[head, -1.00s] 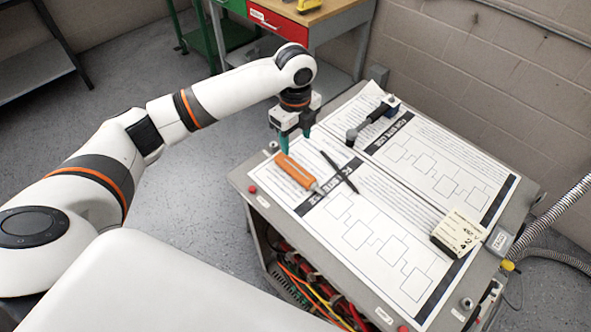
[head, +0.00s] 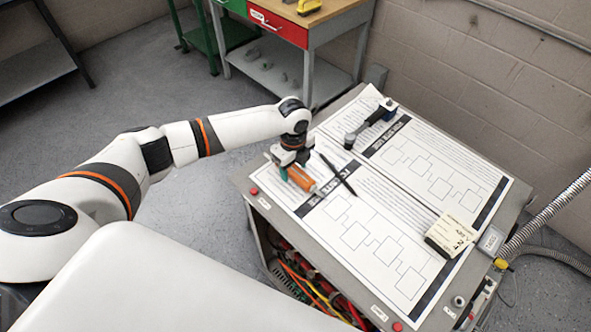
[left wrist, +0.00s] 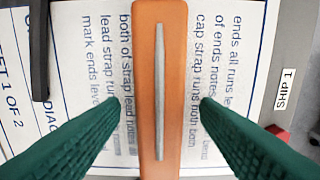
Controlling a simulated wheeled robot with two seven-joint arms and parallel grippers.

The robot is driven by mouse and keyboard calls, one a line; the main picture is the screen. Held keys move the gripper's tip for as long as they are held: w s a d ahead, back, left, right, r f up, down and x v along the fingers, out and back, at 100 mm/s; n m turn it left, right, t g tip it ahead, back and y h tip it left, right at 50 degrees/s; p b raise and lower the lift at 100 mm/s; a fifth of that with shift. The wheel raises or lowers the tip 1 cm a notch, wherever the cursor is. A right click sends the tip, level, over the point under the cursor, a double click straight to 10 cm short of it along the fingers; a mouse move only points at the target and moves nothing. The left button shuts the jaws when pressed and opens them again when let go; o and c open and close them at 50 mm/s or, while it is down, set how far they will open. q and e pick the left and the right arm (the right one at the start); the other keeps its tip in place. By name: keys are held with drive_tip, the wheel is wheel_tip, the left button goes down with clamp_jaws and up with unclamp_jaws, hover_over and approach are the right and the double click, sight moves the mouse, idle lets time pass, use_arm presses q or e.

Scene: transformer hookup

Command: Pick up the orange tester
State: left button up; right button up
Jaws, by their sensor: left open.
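The orange tester (head: 302,179) lies on the printed sheets at the left part of the cart top. My left gripper (head: 294,172) is down over it and partly covers it in the head view. In the left wrist view the tester (left wrist: 172,100) runs upright through the middle of the picture, with a grey strip along it. The green fingers of my left gripper (left wrist: 160,105) stand open, one on each side of the tester, with a gap to it on both sides. My right gripper is not in view.
A black pen-like rod (head: 337,173) lies just right of the tester. A black-handled tool (head: 371,124) lies farther back. A cream box (head: 451,233) sits at the right of the cart top (head: 240,179). A workbench with a red drawer (head: 279,24) stands behind.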

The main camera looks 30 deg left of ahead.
use_arm(q)
drive_tip(key=shift+f, duration=0.3)
drive_tip(key=c, duration=1.1)
drive_tip(key=shift+o, duration=0.2)
drive_tip(key=shift+r, duration=0.15)
